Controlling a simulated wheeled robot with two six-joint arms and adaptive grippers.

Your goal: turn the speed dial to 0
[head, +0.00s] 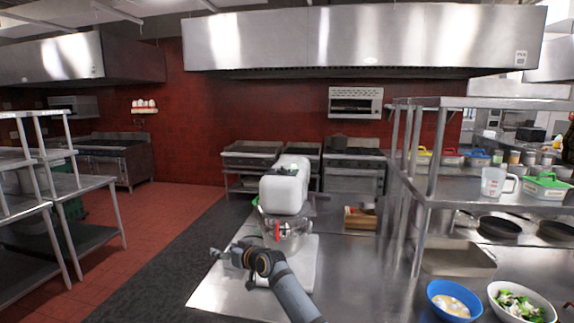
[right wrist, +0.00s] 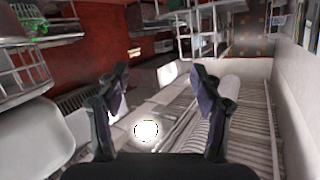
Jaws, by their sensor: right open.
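A white stand mixer (head: 283,192) stands on the steel counter, with a metal bowl (head: 292,238) beneath its head and a small red part in front of the bowl. I cannot make out the speed dial in either view. My right gripper (head: 222,253) is in front of and to the left of the mixer in the head view, apart from it and pointing left. In the right wrist view its two fingers (right wrist: 160,75) are spread wide with nothing between them. A rounded white body, probably the mixer (right wrist: 35,148), shows at the left there. My left gripper is out of view.
The steel counter (head: 215,290) is bare to the left of the mixer. A wooden box (head: 360,218) sits behind right.

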